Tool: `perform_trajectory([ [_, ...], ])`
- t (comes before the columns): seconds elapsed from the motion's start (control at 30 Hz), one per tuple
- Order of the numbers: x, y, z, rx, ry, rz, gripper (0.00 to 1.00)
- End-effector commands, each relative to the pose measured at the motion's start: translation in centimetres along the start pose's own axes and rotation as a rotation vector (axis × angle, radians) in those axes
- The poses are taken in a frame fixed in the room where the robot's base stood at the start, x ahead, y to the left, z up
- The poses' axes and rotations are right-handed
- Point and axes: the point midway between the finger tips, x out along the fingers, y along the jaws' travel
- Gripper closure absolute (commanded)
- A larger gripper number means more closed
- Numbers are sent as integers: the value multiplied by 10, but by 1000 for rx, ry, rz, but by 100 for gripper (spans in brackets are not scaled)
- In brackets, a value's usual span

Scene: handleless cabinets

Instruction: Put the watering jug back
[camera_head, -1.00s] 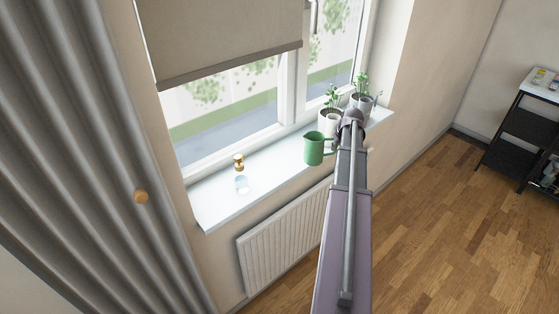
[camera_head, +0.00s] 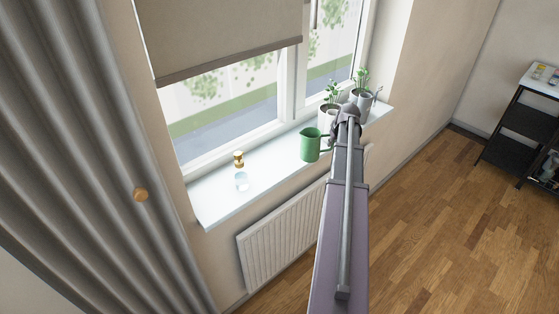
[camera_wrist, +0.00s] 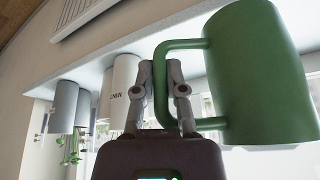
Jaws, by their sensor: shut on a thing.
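The green watering jug (camera_head: 310,145) shows over the window sill (camera_head: 212,205), left of the potted plants. In the wrist view the jug (camera_wrist: 260,75) fills the right side, and that view is turned nearly upside down. My gripper (camera_wrist: 160,68) is shut on the jug's handle, with one finger on each side of the handle bar. In the head view my arm hides most of the gripper. The jug looks upright. I cannot tell whether its base touches the sill.
A pot with a plant (camera_head: 327,115) stands close right of the jug, with a second pot (camera_head: 361,100) beyond. A gold-topped item (camera_head: 239,158) and a clear glass item (camera_head: 241,181) stand left. The sill between is clear. A radiator (camera_head: 285,235) is below.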

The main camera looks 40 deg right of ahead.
Motion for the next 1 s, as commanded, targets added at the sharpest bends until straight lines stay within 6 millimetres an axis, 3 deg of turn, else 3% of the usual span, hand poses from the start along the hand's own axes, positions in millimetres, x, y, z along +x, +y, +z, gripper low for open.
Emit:
perform_trajectory([
  [0.4, -10, -90, 32, -126, 3, -53, 100],
  [0.6, -15, -125, 46, -184, 4, -75, 100],
  [0.8, -17, -141, 53, -213, 4, -87, 100],
  [1.0, -18, -144, 53, -218, 5, -89, 100],
])
